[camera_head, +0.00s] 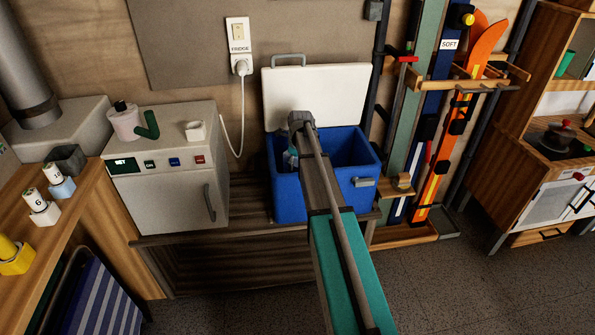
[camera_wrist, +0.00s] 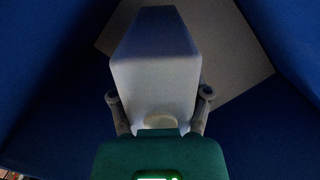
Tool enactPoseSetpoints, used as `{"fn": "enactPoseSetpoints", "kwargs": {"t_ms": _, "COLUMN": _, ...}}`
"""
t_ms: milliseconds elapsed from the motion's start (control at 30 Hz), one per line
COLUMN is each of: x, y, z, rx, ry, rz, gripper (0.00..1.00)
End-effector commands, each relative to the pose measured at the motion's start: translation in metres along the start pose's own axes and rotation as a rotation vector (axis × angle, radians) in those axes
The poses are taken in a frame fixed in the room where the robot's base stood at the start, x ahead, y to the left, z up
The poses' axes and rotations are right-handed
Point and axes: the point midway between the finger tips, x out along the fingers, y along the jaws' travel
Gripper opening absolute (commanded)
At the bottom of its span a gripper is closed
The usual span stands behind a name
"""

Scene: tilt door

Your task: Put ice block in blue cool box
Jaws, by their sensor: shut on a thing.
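The blue cool box (camera_head: 290,200) stands on a low wooden platform in the head view, with its white lid (camera_head: 335,95) raised against the wall. My arm reaches over its front, and its end is down in the opening, mostly hidden there. In the wrist view my gripper (camera_wrist: 158,95) is shut on the pale ice block (camera_wrist: 155,65), with a finger on each side. Blue box walls (camera_wrist: 50,75) surround the block on both sides. A pale surface lies beyond it. I cannot tell whether the block touches the box floor.
A small grey fridge (camera_head: 165,185) stands left of the cool box, with a bottle and small items on top. Skis and boards (camera_head: 455,120) lean in a rack on the right. A wooden counter (camera_head: 85,215) is at the left. Floor (camera_head: 460,285) is clear at front right.

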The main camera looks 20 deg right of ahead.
Motion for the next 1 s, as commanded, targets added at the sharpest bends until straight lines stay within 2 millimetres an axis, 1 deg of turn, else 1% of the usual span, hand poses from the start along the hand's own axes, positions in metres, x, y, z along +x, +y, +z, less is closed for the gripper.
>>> {"fn": "enactPoseSetpoints", "kwargs": {"t_ms": 33, "x": 0.007, "y": 0.0, "z": -0.001, "rx": 0.0, "ry": 0.0, "rz": 0.0, "gripper": 0.0}}
{"fn": "enactPoseSetpoints", "kwargs": {"t_ms": 100, "x": 0.013, "y": 0.0, "z": -0.002, "rx": 0.0, "ry": 0.0, "rz": 0.0, "gripper": 0.0}}
{"fn": "enactPoseSetpoints", "kwargs": {"t_ms": 333, "x": 0.029, "y": 0.0, "z": -0.004, "rx": 0.0, "ry": 0.0, "rz": 0.0, "gripper": 0.0}}
{"fn": "enactPoseSetpoints", "kwargs": {"t_ms": 467, "x": 0.032, "y": 0.0, "z": -0.004, "rx": 0.0, "ry": 0.0, "rz": 0.0, "gripper": 0.0}}
{"fn": "enactPoseSetpoints", "kwargs": {"t_ms": 800, "x": 0.032, "y": 0.0, "z": -0.004, "rx": 0.001, "ry": 0.0, "rz": 0.0, "gripper": 0.0}}
{"fn": "enactPoseSetpoints", "kwargs": {"t_ms": 1000, "x": 0.036, "y": 0.0, "z": -0.005, "rx": 0.001, "ry": 0.0, "rz": 0.0, "gripper": 0.0}}
